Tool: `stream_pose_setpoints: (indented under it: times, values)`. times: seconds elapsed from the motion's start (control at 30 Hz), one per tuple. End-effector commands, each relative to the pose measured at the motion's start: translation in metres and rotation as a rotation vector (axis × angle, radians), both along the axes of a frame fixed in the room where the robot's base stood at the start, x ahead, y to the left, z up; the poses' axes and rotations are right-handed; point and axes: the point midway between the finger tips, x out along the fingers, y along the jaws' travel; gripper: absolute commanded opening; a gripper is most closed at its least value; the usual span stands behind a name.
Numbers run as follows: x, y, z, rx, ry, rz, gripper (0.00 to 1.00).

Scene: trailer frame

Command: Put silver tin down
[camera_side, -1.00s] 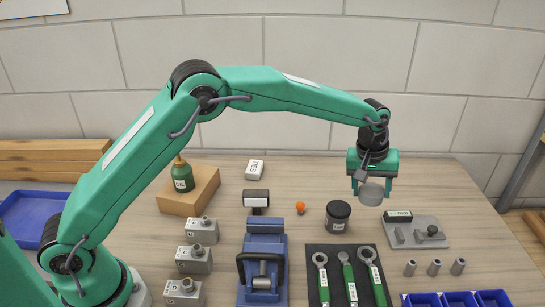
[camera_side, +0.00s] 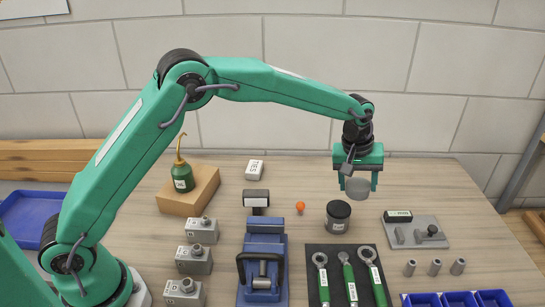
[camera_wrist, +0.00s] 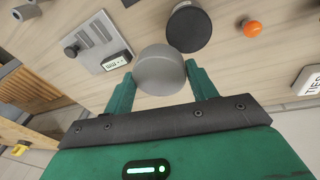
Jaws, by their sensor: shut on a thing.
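My gripper (camera_side: 358,184) is shut on the silver tin (camera_side: 358,188), a plain grey cylinder. In the side view the tin hangs above the bench, just above and slightly right of a black-lidded tin (camera_side: 338,217). In the wrist view the silver tin (camera_wrist: 159,70) sits between the two green fingers of my gripper (camera_wrist: 160,84), and the black lid (camera_wrist: 189,28) shows beside it, to the upper right. The gap between the silver tin and the bench is hard to judge.
A dark mat (camera_side: 327,265) with several green-handled tools lies in front. Bare wood (camera_side: 420,185) lies right of my gripper.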

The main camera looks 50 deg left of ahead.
Motion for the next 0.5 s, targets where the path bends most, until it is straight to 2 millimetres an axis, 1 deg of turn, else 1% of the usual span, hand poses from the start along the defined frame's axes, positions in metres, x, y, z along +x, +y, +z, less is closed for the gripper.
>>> stream_pose_setpoints:
  times: [0.03, 0.3, 0.4, 0.5]
  values:
    - [-0.002, 0.011, 0.002, 0.000, -0.001, 0.015, 0.32]
    - [-0.023, 0.068, 0.003, 0.001, 0.001, 0.096, 0.32]
    - [-0.031, 0.084, 0.002, 0.003, 0.003, 0.120, 0.32]
    - [-0.037, 0.095, 0.002, 0.002, 0.003, 0.137, 0.32]
